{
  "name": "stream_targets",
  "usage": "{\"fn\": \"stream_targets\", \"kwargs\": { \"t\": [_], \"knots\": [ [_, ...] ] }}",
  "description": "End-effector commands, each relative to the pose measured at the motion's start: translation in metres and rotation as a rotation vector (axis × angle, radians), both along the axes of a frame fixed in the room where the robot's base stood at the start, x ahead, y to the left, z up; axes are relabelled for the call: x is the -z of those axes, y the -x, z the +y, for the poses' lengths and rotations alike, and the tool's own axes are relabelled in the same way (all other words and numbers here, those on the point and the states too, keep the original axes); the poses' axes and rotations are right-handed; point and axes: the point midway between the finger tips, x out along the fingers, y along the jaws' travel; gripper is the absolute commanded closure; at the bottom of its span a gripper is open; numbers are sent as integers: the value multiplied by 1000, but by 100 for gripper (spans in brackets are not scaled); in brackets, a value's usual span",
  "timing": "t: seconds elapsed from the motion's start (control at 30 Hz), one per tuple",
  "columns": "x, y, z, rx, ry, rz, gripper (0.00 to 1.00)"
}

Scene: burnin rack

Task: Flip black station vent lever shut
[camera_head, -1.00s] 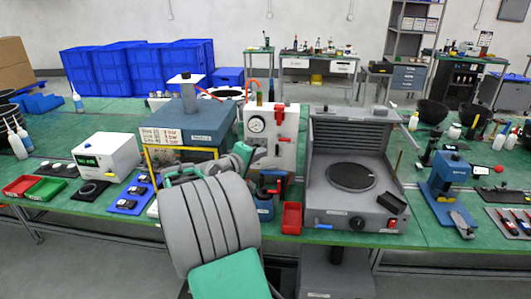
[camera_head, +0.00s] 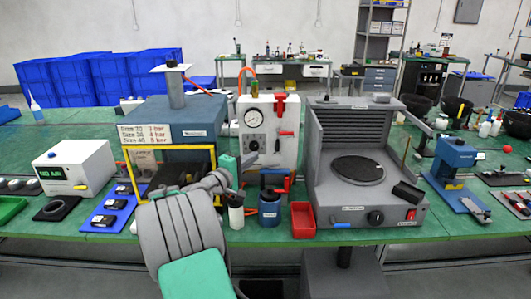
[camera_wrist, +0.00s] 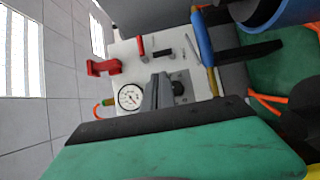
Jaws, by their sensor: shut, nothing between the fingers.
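A white station panel (camera_head: 288,152) with a round gauge (camera_head: 253,118) stands on the green bench in the head view. Beside the gauge, a short black lever (camera_head: 277,146) sits below a red-handled lever (camera_head: 285,133). In the wrist view, turned on its side, the black lever (camera_wrist: 162,53) and the red lever (camera_wrist: 140,45) stick out from the panel. My gripper (camera_wrist: 157,92) is shut and empty, in front of the panel by the gauge and black knob (camera_wrist: 178,88). It shows apart from the black lever in that view.
A blue press with a yellow frame (camera_head: 214,160) stands left of the panel. A grey hotplate unit (camera_head: 335,185) stands right. A red bin (camera_head: 303,220) and blue cup (camera_head: 269,209) sit in front. A red valve handle (camera_head: 281,103) tops the panel.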

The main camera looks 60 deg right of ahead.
Motion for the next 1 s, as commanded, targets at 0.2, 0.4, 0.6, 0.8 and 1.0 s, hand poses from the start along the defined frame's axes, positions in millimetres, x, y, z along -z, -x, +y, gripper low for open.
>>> {"fn": "stream_targets", "kwargs": {
  "t": [0.2,0.4,0.6,0.8,1.0],
  "knots": [
    [-2,0,0,-1,0,-1,100],
    [-2,4,-20,4,-1,-2,100],
    [-2,10,-63,7,-1,-2,100],
    [-2,13,-93,4,-1,0,100],
    [-2,13,-101,2,0,-1,100]
  ]
}}
